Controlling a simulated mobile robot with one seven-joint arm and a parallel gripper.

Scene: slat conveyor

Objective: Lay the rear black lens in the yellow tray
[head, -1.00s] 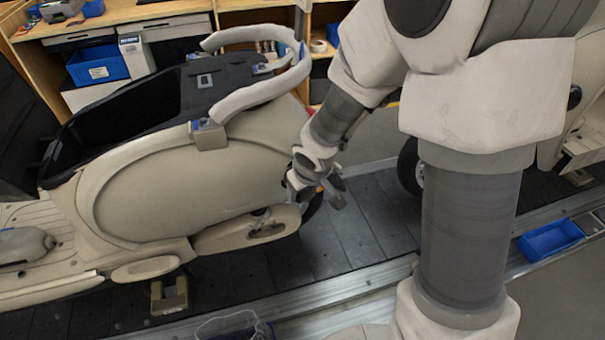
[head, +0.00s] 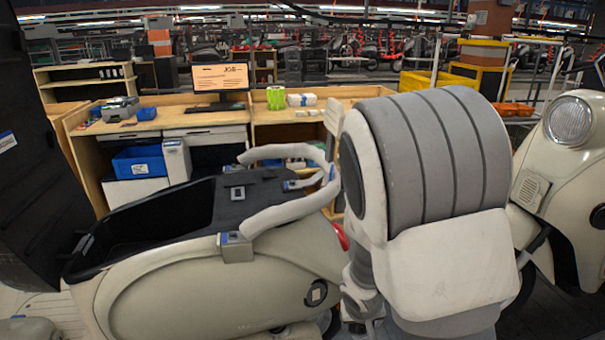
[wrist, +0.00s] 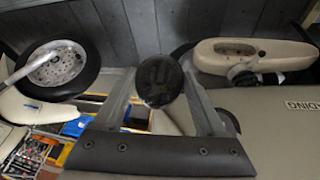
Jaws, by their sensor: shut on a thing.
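My gripper (wrist: 158,88) has its two fingers closed on a round black lens (wrist: 158,73), which sits between the fingertips in the wrist view. The lens is held clear above the dark slatted floor. In the head view my arm hides the fingers and the lens. No tray that is surely the yellow one shows; small yellow parts show at the lower left of the wrist view, too small to tell. A large yellow bin (head: 425,82) stands far back in the head view.
A cream scooter body (head: 215,285) with an open black seat well stands left of my arm; another scooter (head: 570,130) is at right. A wooden workbench (head: 205,103) stands behind. In the wrist view a wheel (wrist: 58,70) is at left and scooter bodywork (wrist: 285,115) at right.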

